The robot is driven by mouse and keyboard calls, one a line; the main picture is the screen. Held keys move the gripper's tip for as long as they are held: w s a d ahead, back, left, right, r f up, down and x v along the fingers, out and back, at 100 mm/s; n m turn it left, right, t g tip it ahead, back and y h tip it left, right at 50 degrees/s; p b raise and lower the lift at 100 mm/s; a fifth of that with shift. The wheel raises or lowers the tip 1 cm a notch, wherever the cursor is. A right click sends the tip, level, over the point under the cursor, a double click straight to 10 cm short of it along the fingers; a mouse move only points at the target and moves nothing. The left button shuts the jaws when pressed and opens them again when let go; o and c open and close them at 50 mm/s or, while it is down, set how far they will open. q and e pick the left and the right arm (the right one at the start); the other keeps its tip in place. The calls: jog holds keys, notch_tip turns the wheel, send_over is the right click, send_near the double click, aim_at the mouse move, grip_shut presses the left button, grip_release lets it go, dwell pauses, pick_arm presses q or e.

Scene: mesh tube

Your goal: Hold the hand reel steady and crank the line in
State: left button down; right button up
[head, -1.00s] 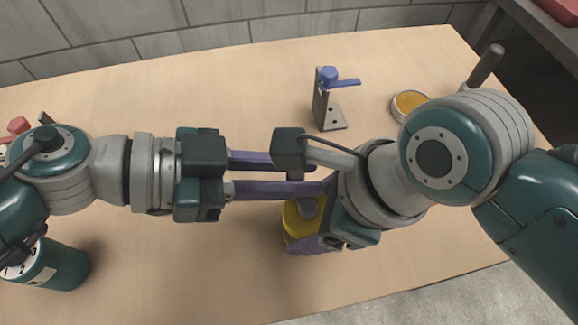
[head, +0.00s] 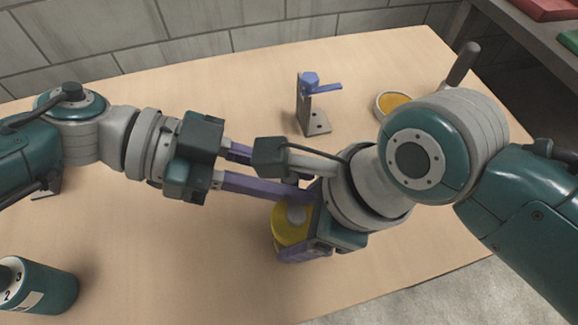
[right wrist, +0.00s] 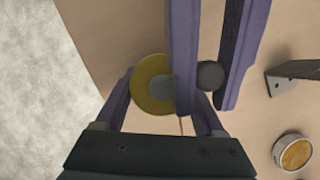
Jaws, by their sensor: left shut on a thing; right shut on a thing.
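The hand reel is a yellow spool (head: 289,226) with a grey hub, near the table's front edge in the head view. In the right wrist view the yellow disc (right wrist: 150,84) shows with a dark round crank knob (right wrist: 210,75) beside it and a thin red line below. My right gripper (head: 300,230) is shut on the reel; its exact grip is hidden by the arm. My left gripper (right wrist: 211,80) reaches in from the top of the right wrist view, its purple fingers on both sides of the knob. In the head view its fingertips are partly behind my right wrist.
A metal bracket (head: 305,112) with a blue top stands farther back. A round tin (head: 393,103) with yellow contents is to its right. A dark shelf (head: 535,48) is at the right. The table's middle left is bare.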

pick_arm(q)
jog(key=c, duration=0.7)
grip_release()
jog(key=shift+c, duration=0.2)
jog(key=shift+a, duration=0.15)
jog(key=v, duration=1.1)
jog(key=shift+a+r, duration=0.15)
jog(key=shift+a, duration=0.25)
jog(key=shift+s, duration=0.1)
